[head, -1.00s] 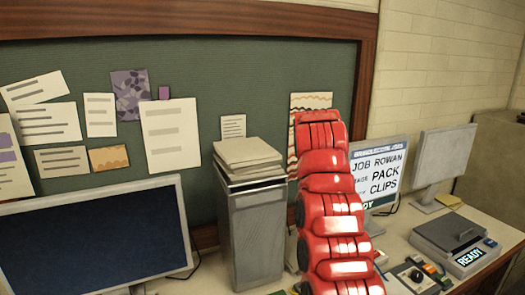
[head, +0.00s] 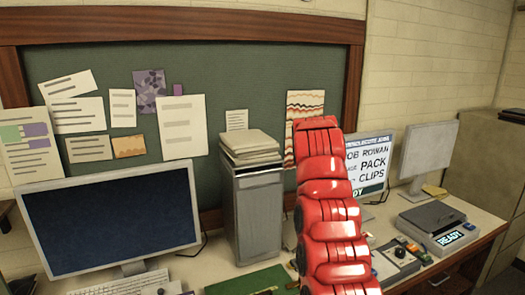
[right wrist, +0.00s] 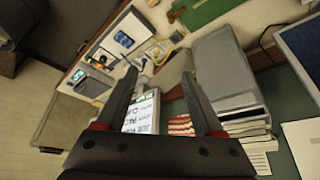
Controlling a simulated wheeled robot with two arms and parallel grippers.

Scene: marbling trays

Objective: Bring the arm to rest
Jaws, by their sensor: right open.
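My right arm, red and segmented, rises at the right of centre in the head view. Its gripper is not visible there. In the right wrist view my right gripper (right wrist: 160,78) is open, with two dark fingers spread apart and nothing between them. The fingers appear above the desk scene, with the lettered screen (right wrist: 142,112) behind the gap. My left gripper is in neither view.
A grey cabinet (head: 258,215) with stacked papers stands beside my arm. A large monitor (head: 110,215) is at left, a lettered screen (head: 370,165) and another monitor (head: 427,155) at right. A green mat (head: 245,283) and a READY device (head: 432,222) lie on the desk.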

